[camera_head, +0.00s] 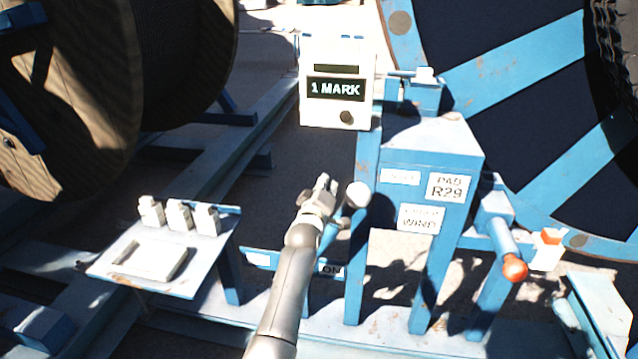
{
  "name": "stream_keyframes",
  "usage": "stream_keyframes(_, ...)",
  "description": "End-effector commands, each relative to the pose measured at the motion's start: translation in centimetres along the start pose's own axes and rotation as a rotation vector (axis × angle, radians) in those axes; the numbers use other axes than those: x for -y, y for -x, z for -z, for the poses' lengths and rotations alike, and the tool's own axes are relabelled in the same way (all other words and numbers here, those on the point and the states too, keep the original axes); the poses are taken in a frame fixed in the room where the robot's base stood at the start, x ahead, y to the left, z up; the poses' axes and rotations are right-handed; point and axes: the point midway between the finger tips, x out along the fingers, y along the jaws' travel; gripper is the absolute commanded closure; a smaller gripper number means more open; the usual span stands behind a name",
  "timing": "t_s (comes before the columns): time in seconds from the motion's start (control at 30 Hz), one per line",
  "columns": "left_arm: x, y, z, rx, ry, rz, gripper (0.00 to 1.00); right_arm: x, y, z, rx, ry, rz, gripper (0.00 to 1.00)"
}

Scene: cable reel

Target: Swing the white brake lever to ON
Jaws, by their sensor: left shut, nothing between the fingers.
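The brake lever's white knob (358,195) shows just right of my left gripper (325,183), in front of the blue stand's left leg. The lever's shaft is mostly hidden behind my gripper and arm. My left gripper is shut and empty, beside the knob. I cannot tell whether it touches the lever. The plate's left end shows on the other side of my arm. My right gripper is out of view.
A blue stand (432,140) carries labels and a white display box (338,88) reading "1 MARK". An orange-tipped crank (513,262) stands at the right. A pale tray (165,260) with white blocks is at the left. Large reels fill the back left and right.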

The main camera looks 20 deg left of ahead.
Motion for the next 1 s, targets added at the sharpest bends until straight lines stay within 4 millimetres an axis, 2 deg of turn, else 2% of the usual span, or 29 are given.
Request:
stream_keyframes(0.03,-0.3,0.9,0.2,0.005,0.000,0.005,1.00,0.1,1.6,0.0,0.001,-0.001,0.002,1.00)
stream_keyframes(0.1,-0.4,2.0,0.3,0.003,0.001,0.005,1.00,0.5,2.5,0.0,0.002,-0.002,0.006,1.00)
stream_keyframes(0.27,-0.5,4.4,0.6,0.000,0.000,0.003,1.00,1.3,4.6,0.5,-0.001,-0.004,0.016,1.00)
stream_keyframes(0.5,-0.3,7.6,0.6,-0.003,-0.001,0.001,1.00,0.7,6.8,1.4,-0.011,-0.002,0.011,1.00)
stream_keyframes(0.7,-0.2,8.8,0.5,-0.004,0.000,0.000,1.00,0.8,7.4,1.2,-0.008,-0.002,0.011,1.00)
stream_keyframes(1.0,-0.1,8.9,0.5,-0.006,0.000,-0.001,1.00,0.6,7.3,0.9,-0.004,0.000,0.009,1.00)
